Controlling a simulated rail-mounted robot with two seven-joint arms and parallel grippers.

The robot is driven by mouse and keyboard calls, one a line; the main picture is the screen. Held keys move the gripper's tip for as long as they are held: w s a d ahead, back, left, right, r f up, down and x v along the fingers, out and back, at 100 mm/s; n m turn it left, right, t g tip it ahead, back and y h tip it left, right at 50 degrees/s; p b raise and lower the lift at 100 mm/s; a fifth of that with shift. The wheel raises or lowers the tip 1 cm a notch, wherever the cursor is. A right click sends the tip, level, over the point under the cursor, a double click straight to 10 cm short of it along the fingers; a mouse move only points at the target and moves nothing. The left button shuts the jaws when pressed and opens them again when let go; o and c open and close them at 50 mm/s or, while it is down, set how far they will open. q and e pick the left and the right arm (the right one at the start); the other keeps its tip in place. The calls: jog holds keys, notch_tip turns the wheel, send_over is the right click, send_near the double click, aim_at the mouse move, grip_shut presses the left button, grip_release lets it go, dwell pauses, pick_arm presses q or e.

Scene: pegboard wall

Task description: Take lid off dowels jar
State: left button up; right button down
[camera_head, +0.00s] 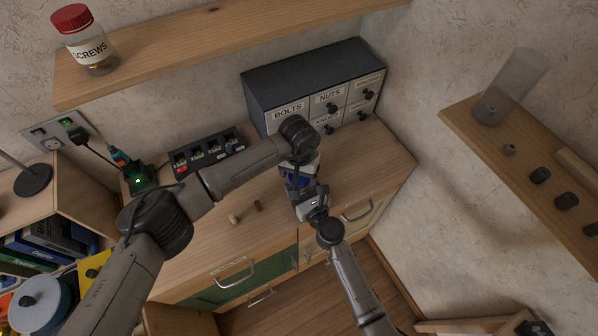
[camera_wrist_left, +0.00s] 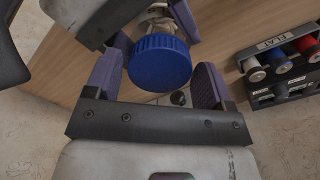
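The dowels jar shows as a blue ribbed lid (camera_wrist_left: 160,62) with part of the jar body (camera_wrist_left: 160,22) behind it in the left wrist view. In the head view the blue lid (camera_head: 296,182) is partly hidden between my two grippers. My left gripper (camera_wrist_left: 158,68) is open, its purple fingers on either side of the lid with small gaps. My right gripper (camera_head: 304,188) comes in from below right in the head view. Its fingers are around the jar body and appear shut on it. I cannot tell whether the jar touches the worktop.
A black rack (camera_head: 208,150) stands behind left and a labelled drawer cabinet (camera_head: 315,85) behind. A red-lidded screws jar (camera_head: 85,40) is on the upper shelf.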

pick_arm(q)
jog(key=c, duration=0.8)
jog(key=n, duration=1.3)
jog(key=shift+n, duration=0.3)
jog(key=n, duration=0.8)
jog(key=shift+r, duration=0.1)
jog(key=n, duration=0.3)
jog(key=shift+n, duration=0.4)
jog(key=n, duration=1.5)
jog(key=shift+n, duration=0.4)
jog(key=n, duration=1.2)
jog(key=shift+r+n, duration=0.1)
jog(key=shift+n, duration=0.3)
